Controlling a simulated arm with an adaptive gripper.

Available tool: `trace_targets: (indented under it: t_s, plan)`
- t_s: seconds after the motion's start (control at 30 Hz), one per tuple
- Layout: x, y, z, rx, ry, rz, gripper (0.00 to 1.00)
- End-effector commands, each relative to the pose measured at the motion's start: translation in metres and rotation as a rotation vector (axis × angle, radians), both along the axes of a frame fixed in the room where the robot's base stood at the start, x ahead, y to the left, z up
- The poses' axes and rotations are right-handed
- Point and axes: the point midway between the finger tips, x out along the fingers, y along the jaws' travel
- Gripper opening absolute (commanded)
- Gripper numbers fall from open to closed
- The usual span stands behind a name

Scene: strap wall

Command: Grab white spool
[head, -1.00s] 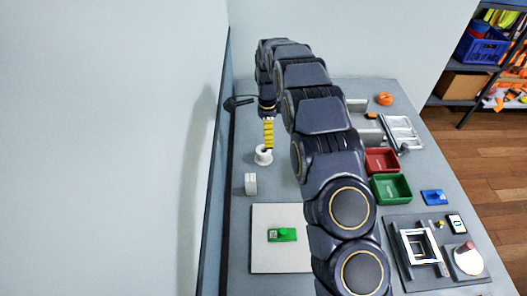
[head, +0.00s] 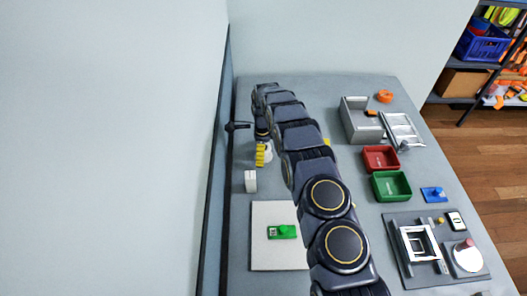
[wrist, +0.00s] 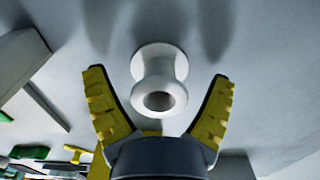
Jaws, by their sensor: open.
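The white spool (wrist: 158,65) shows large in the wrist view, with flanged ends and a dark hole in the end nearer the camera. In the head view only part of the spool (head: 268,150) shows behind my gripper. My gripper (head: 260,157) is open, with its yellow fingers pointing down. In the wrist view the two fingers of my gripper (wrist: 158,90) are spread to the left and right of the spool, with a visible gap on each side. Whether the fingertips are level with the spool cannot be told.
A small white block (head: 250,181) stands in front of the spool. A white board (head: 262,250) with a green piece (head: 282,232) lies nearer. Red (head: 380,159) and green (head: 391,186) trays sit to the right of my arm. The wall edge is close on the left.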

Motion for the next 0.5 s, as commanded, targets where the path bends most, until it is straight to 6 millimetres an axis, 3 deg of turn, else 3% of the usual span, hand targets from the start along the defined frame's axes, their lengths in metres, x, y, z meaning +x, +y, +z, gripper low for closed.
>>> trace_targets:
  t_s: [0.23, 0.3, 0.4, 0.5]
  plan:
    - [-0.0001, -0.0004, -0.0037, 0.0, 0.0, -0.001, 0.83]
    - [-0.0002, -0.0004, -0.0037, 0.0, 0.0, 0.0, 0.53]
    - [-0.0002, -0.0004, -0.0036, -0.001, 0.0, 0.0, 0.18]
    - [-0.0002, -0.0004, -0.0035, -0.001, 0.001, 0.0, 0.18]
